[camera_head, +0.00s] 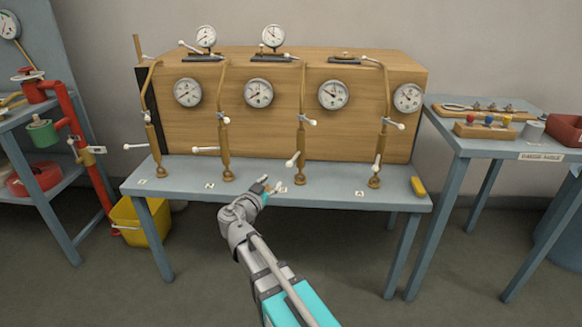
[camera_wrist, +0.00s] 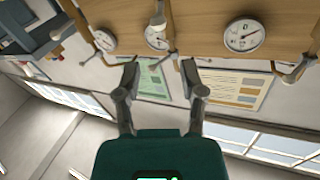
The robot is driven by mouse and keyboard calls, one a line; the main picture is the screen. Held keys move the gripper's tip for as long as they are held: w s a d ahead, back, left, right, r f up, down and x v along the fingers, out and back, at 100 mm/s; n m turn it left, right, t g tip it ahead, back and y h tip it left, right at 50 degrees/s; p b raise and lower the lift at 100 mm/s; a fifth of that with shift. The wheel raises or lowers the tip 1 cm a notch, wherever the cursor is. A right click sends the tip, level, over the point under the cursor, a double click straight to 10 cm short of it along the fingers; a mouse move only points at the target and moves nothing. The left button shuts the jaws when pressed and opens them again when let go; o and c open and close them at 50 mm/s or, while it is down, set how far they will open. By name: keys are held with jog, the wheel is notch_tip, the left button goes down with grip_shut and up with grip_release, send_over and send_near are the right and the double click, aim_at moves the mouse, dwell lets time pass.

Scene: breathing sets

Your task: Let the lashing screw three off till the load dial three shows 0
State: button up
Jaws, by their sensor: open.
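Several brass lashing screws with white-tipped bars stand along the front of a wooden crate (camera_head: 210,125) on a grey-blue table. Third from the left is a lashing screw (camera_head: 302,143), with a white-ended handle low on it. Beside it, on the crate's face, is a round white load dial (camera_head: 333,94), also third from the left. Its reading and the small table labels are too small to read surely. My gripper (camera_head: 270,186) is open and empty at the table's front edge, left of this screw and apart from it. Its open fingers also show in the wrist view (camera_wrist: 163,78).
Neighbouring screws stand left (camera_head: 224,145) and right (camera_head: 380,150), with bars jutting out. Two gauges stand on the crate top. A yellow block (camera_head: 418,187) lies at the table's right end. A side table (camera_head: 490,143) stands right; red pipework (camera_head: 75,125) and a yellow bucket (camera_head: 138,222) are left.

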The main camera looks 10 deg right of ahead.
aim_at(288, 165)
dwell(0.3)
jog(key=x, duration=1.4)
jog(key=shift+s+d, duration=0.1)
grip_shut()
dwell(0.4)
